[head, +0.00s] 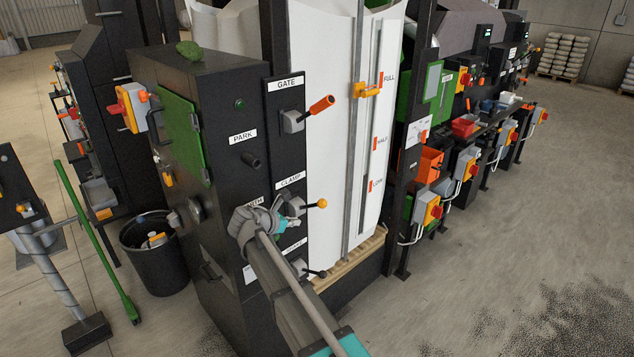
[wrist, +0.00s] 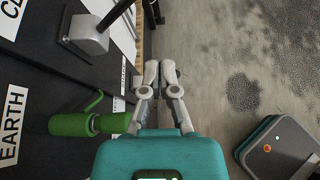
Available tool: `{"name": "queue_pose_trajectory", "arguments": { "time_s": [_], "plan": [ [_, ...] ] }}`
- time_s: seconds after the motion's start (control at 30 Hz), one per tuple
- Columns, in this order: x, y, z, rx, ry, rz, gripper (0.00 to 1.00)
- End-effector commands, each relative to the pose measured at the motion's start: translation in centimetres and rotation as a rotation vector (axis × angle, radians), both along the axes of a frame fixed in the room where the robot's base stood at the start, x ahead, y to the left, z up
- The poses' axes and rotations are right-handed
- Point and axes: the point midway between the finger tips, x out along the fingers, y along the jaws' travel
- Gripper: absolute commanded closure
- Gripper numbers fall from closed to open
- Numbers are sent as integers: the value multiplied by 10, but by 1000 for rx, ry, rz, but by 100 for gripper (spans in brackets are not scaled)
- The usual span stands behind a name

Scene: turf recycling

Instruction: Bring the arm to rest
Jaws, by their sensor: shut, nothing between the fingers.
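My gripper (wrist: 160,75) is shut and empty in the wrist view, its two grey fingertips together beyond the teal body. In the head view my arm reaches up from the bottom to the front of the black control cabinet (head: 222,100). A teal part of my gripper shows there just below the CLAMP lever (head: 318,204); its fingertips cannot be made out. My wrist partly covers the EARTH label, which shows in the wrist view (wrist: 11,125).
A green fitting with a looped handle (wrist: 70,125) sits left of my gripper, close to it in the picture. A grey lever box (wrist: 88,35) is at upper left. The GATE lever (head: 320,105) sticks out higher up. Open floor (head: 480,290) lies to the right.

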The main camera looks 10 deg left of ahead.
Motion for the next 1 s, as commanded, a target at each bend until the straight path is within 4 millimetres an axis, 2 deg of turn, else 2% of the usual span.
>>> {"name": "queue_pose_trajectory", "arguments": {
  "time_s": [0.13,0.27,0.37,0.57,0.8,1.0],
  "plan": [
    [-1,-10,-2,23,-1,-23,100],
    [-4,-33,-9,93,-5,-87,100],
    [-9,-61,-17,181,-11,-172,100],
    [-27,-132,-39,415,-40,-424,100],
    [-62,-209,-64,694,-95,-780,100],
    [-97,-262,-81,896,-153,-1097,100]
  ]
}}
